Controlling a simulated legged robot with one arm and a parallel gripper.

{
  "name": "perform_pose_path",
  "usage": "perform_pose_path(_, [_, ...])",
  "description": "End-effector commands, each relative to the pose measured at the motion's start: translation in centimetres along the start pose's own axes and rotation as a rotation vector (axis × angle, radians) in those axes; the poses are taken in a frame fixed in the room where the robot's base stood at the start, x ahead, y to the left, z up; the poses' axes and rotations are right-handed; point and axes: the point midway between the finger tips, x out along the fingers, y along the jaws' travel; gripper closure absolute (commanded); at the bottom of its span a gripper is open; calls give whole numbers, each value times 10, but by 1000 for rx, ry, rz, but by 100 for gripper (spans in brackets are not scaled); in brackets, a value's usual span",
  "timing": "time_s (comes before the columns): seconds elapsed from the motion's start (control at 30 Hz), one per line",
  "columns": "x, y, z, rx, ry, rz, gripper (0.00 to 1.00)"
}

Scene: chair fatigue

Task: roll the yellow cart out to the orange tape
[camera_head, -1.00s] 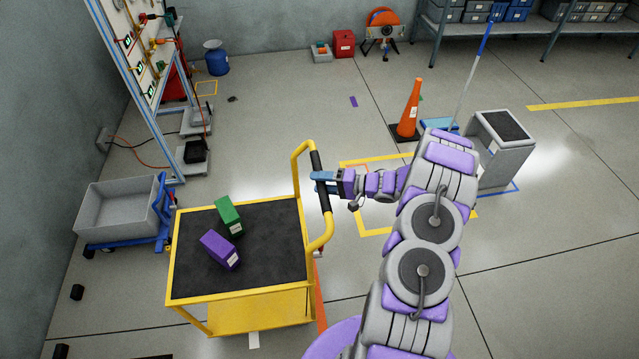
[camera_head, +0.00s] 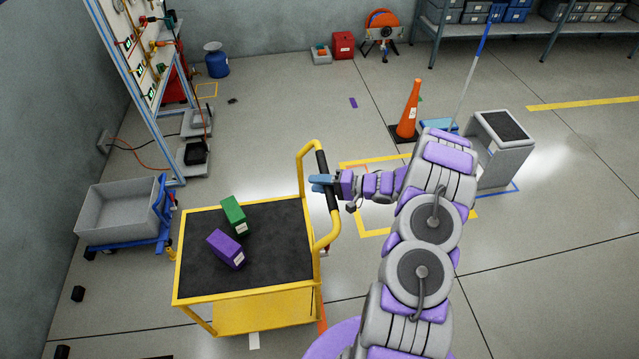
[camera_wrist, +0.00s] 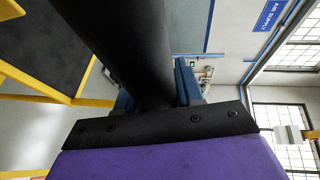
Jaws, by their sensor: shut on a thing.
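The yellow cart (camera_head: 250,312) stands at the lower left of the head view, with a black top mat. A green box (camera_head: 233,216) and a purple box (camera_head: 225,249) sit on its top. Its yellow handle has a black grip bar (camera_head: 328,182) on the right side. My gripper (camera_head: 322,181) is shut on that bar. In the wrist view the black bar (camera_wrist: 125,40) runs between the blue fingers (camera_wrist: 185,80).
A grey bin on a blue dolly (camera_head: 120,212) stands close at the cart's left. An orange cone (camera_head: 409,112) and a grey cabinet (camera_head: 502,150) stand to the right, near yellow floor tape (camera_head: 375,232). Open floor lies at far right.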

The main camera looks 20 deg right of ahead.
Motion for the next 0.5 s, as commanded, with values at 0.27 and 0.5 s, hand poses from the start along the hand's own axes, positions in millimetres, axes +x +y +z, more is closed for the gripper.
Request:
perform_pose_path(0.27, [-3, -3, -4, -3, 6, 5, 100])
perform_pose_path(0.5, [-17, -1, -10, 1, 7, -1, 100])
